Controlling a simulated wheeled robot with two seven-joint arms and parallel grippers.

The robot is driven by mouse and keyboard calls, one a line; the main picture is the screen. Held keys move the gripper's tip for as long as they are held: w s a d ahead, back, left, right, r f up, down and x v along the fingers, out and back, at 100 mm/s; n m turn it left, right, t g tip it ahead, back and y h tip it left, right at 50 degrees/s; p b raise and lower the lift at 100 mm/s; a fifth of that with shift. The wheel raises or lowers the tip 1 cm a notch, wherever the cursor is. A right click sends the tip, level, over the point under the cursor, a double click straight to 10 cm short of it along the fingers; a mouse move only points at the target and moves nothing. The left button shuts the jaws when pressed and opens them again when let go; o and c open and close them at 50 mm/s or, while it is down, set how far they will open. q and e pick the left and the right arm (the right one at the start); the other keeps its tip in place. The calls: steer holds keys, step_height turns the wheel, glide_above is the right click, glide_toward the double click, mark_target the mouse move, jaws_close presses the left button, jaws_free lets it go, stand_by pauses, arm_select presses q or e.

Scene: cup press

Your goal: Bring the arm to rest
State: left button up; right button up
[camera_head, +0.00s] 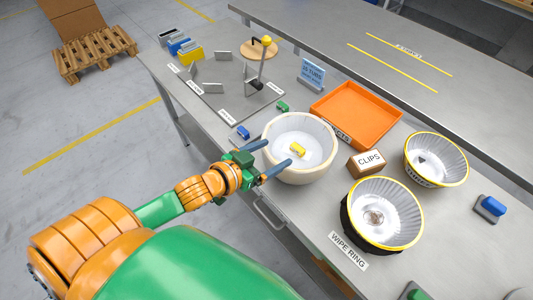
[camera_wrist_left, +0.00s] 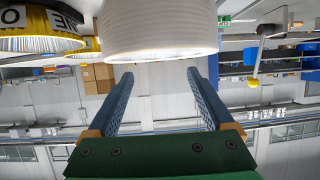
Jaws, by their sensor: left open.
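My left arm, orange and green, comes in from the left in the head view. Its left gripper (camera_head: 266,156) is open, with two blue fingers apart at the near left rim of a cream bowl (camera_head: 329,134). The bowl stands on the grey table and has a small yellow block (camera_head: 298,150) inside. In the left wrist view the open fingers (camera_wrist_left: 160,95) have nothing between them, and the bowl's pale ribbed outside (camera_wrist_left: 160,25) shows beyond them. I cannot tell whether a finger touches the bowl. My right gripper is not in view.
An orange tray (camera_head: 365,108), a CLIPS box (camera_head: 366,163) and two yellow-rimmed ribbed bowls (camera_head: 385,240) (camera_head: 437,160) stand to the right. A round-topped press stand (camera_head: 262,62) and small blocks stand behind. The floor at left is clear, apart from a pallet (camera_head: 95,52).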

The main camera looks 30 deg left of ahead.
arm_select(q)
steer(key=shift+v, duration=0.95)
